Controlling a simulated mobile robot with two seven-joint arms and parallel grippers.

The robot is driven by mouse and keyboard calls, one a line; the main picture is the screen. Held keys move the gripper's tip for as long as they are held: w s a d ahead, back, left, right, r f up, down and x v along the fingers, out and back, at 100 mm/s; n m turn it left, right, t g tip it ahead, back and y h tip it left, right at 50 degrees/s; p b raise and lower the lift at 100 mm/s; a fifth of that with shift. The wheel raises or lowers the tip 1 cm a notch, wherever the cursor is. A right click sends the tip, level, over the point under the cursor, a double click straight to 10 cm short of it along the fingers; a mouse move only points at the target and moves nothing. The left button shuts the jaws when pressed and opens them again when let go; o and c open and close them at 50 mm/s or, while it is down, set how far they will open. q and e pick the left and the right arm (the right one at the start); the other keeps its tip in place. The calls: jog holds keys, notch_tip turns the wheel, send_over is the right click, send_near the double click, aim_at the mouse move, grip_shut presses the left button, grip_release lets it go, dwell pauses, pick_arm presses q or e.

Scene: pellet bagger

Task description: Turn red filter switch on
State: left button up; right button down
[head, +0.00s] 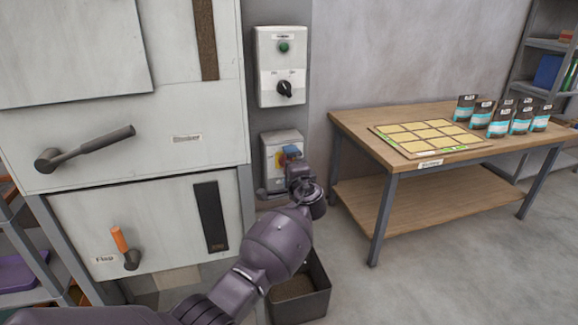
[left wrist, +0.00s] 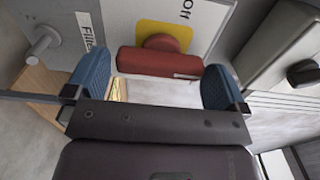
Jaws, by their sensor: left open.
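The red filter switch (left wrist: 160,62) shows in the left wrist view as a red bar handle with a round hub on a yellow plate (left wrist: 183,32). "Off" is printed beside the plate, and a partly cut-off "Filter" label is on the grey box. In the head view this box (head: 270,148) is mounted low on the grey post, and my gripper covers part of the switch. My left gripper (left wrist: 155,80) is open, with its blue fingertips near the two ends of the red bar. I cannot tell whether they touch it. My right gripper is not in view.
Above is a control box (head: 281,85) with a green button and black knob. To the left is a cabinet with a grey lever (head: 95,145) and an orange-handled lever (head: 120,240). A dark bin (head: 312,300) stands below my arm. A wooden table (head: 375,145) is at right.

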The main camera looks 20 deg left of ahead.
pick_arm(q)
jog(key=v, duration=1)
jog(key=shift+p, duration=0.45)
jog(key=s+a+f+n+g+h, duration=0.1)
jog(key=s+a+f+n+h, duration=0.2)
jog(key=s+f, duration=0.5)
jog(key=s+a+f+n+g+h, duration=0.1)
jog(key=s+a+f+n+h, duration=0.2)
jog(key=s+f, duration=0.5)
jog(key=s+a+f+n+g+h, duration=0.1)
jog(key=s+a+f+n+h, duration=0.2)
jog(key=s+f, duration=0.6)
jog(key=s+a+n, duration=0.1)
jog(key=s, duration=1.4)
jog(key=shift+a+g+h, duration=0.2)
jog(key=shift+g+h, duration=0.2)
jog(key=shift+s, duration=0.1)
